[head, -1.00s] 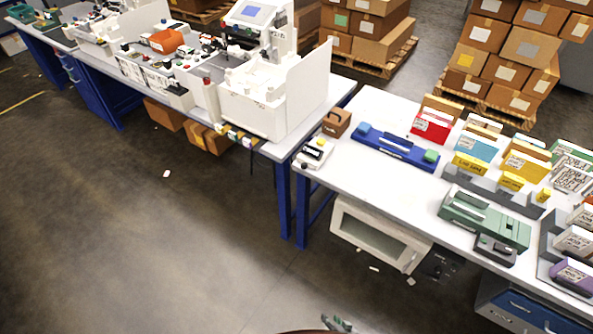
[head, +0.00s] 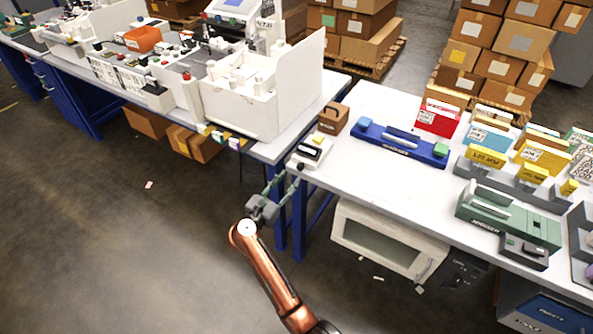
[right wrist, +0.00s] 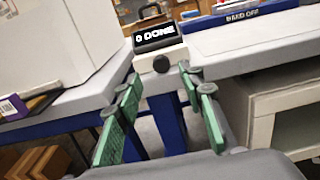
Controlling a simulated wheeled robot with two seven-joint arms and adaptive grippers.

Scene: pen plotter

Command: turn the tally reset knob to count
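The tally counter (head: 311,150) is a small white box with a dark display, at the near left corner of the right-hand table. My right gripper (head: 285,184) is open and empty, just short of the table edge and below the knob. In the right wrist view its green-padded fingers (right wrist: 160,80) stand apart, with the knob beyond the gap. My left gripper is out of view.
A brown box (head: 333,119) and a blue fixture (head: 400,146) stand behind and right of the counter. A white machine (head: 240,107) fills the end of the left-hand table. A white cabinet (head: 388,240) stands under the right-hand table. A narrow gap separates the tables.

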